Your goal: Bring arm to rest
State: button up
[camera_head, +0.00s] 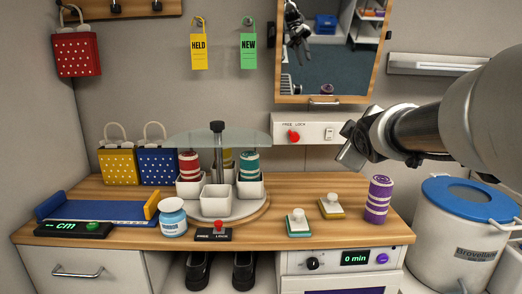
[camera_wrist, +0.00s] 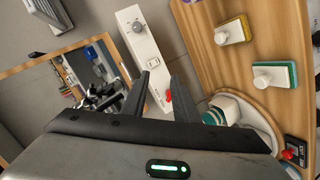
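My gripper (camera_head: 352,146) hangs in the air over the right part of the wooden worktop (camera_head: 290,236), in front of the wall and left of the white bin. In the wrist view my gripper (camera_wrist: 163,88) has its two dark fingers apart, with nothing between them. My arm (camera_head: 440,125) reaches in from the right edge of the head view. A purple striped cylinder (camera_head: 378,200) stands on the worktop below my arm, apart from it.
A white panel with a red knob (camera_head: 294,136) and a mirror (camera_head: 330,50) are on the wall behind my gripper. A carousel of white cups (camera_head: 216,200) stands mid-worktop under a glass disc. Two sponges with handles (camera_head: 299,222) lie to its right. A white bin (camera_head: 456,235) stands right.

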jog(key=s+a+f+m+g+y, duration=0.1)
jog(key=s+a+f+m+g, duration=0.3)
jog(key=s, duration=0.7)
jog(key=s+a+f+m+g+y, duration=0.1)
jog(key=s+a+f+m, duration=0.15)
jog(key=s+f, duration=0.55)
jog(key=s+a+f+m+g, duration=0.3)
jog(key=s+m, duration=0.1)
jog(key=s, duration=0.9)
notch_tip(320, 180, up, 28)
jog(key=w+p, duration=0.1)
jog(key=p, duration=2.7)
jog(key=shift+f, duration=0.25)
jog(key=shift+o, duration=0.3)
jog(key=shift+w+n, duration=0.1)
jog(key=shift+n, duration=0.15)
